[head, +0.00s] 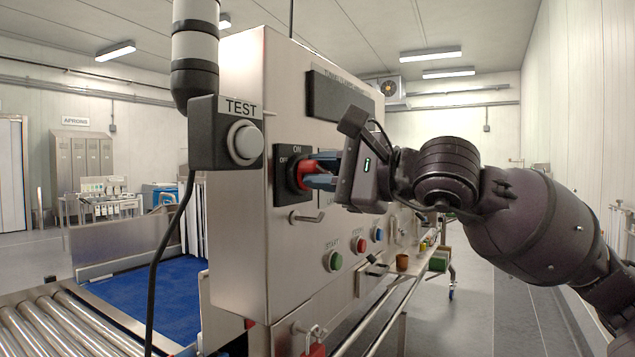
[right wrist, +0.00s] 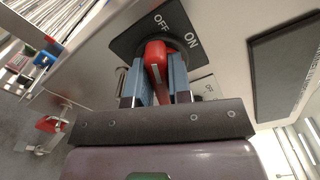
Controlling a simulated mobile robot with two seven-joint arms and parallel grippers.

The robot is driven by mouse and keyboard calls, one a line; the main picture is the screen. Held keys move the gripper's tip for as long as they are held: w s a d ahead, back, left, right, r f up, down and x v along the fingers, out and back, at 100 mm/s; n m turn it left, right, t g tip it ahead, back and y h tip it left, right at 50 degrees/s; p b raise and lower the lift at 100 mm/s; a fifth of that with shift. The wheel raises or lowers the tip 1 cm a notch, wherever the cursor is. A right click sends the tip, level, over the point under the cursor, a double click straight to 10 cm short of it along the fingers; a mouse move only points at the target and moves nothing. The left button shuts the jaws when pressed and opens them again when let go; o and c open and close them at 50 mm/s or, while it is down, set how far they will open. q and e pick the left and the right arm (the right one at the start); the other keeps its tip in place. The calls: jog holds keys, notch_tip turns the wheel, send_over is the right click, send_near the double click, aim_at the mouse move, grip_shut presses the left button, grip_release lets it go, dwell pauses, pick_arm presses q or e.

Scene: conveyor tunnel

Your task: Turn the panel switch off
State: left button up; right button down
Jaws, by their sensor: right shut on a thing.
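The panel switch (head: 303,172) is a red rotary handle on a black plate with ON at the top and OFF at the left. It sits on the front of a steel control cabinet. The right wrist view shows the red handle (right wrist: 157,62) between two blue fingers, with the OFF and ON letters beyond it. My right gripper (head: 318,172) is shut on the red handle, coming from the right. The gripper hides part of the handle and plate, and I cannot tell exactly which mark the handle points to. My left gripper is not in view.
A TEST button box (head: 226,134) with a hanging cable stands in front of the cabinet's left. Below the switch are a small metal handle (head: 306,216), a green START button (head: 334,260), a red button (head: 358,244) and a blue button (head: 377,233). A roller conveyor (head: 60,322) lies at lower left.

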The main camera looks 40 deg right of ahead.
jog(key=n, duration=0.1)
jog(key=n+b, duration=0.1)
jog(key=n, duration=0.1)
jog(key=shift+f+n, duration=0.3)
jog(key=shift+n, duration=0.5)
jog(key=c, duration=1)
grip_release()
jog(key=shift+c, duration=0.2)
jog(key=shift+r, duration=0.1)
jog(key=p+v, duration=0.2)
jog(key=v, duration=0.9)
